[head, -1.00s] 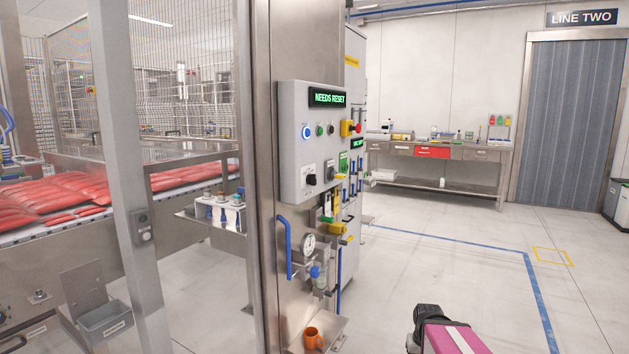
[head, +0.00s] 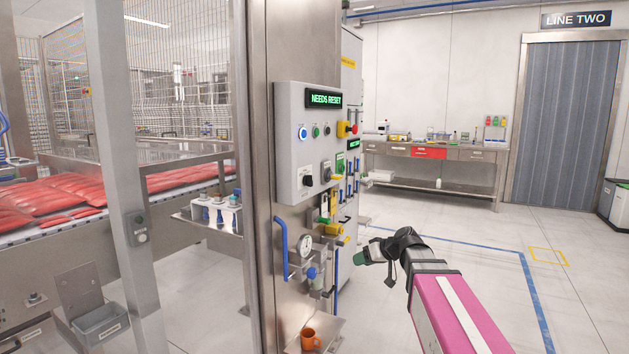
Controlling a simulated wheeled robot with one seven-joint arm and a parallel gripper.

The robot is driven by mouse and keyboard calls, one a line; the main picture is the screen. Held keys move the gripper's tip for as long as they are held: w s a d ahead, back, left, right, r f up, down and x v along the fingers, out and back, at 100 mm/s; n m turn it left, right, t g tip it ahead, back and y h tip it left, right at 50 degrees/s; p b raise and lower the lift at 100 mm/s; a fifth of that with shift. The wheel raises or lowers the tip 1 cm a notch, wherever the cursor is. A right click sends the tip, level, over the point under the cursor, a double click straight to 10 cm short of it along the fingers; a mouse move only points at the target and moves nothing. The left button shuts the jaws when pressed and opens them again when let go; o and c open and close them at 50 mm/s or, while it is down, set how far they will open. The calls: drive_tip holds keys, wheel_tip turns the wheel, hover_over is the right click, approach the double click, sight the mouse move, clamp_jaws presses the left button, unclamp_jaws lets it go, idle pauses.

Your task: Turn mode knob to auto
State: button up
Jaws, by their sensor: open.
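The grey control panel (head: 287,150) is fixed to a steel post left of centre. Its green display (head: 325,98) reads "NEEDS RESET". A black knob (head: 307,180) sits low on the panel's face, and a smaller selector (head: 326,165) sits to its upper right. The labels are too small to read, so I cannot tell which knob is for mode or where it points. My gripper (head: 359,258) is at the end of the pink arm, right of and below the panel, apart from it. It is open, small in view, and I see nothing in it.
A red emergency button (head: 352,128) on a yellow base sticks out at the panel's right side. A blue handle (head: 280,247), a gauge (head: 305,243) and an orange mug (head: 310,339) are below the panel.

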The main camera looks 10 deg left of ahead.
drive_tip(key=w+a+r+n+t+y, duration=0.1)
drive_tip(key=a+r+n+y, duration=0.15)
drive_tip(key=r, duration=0.45)
drive_tip(key=w+a+r+n+y, duration=0.1)
drive_tip(key=w+a+r+y, duration=0.15)
drive_tip(key=r, duration=0.45)
drive_tip(key=n+y, duration=0.2)
drive_tip(key=n, duration=0.1)
approach(312, 178)
drive_tip(key=x, duration=0.9)
drive_tip(key=shift+w, duration=0.2)
clamp_jaws()
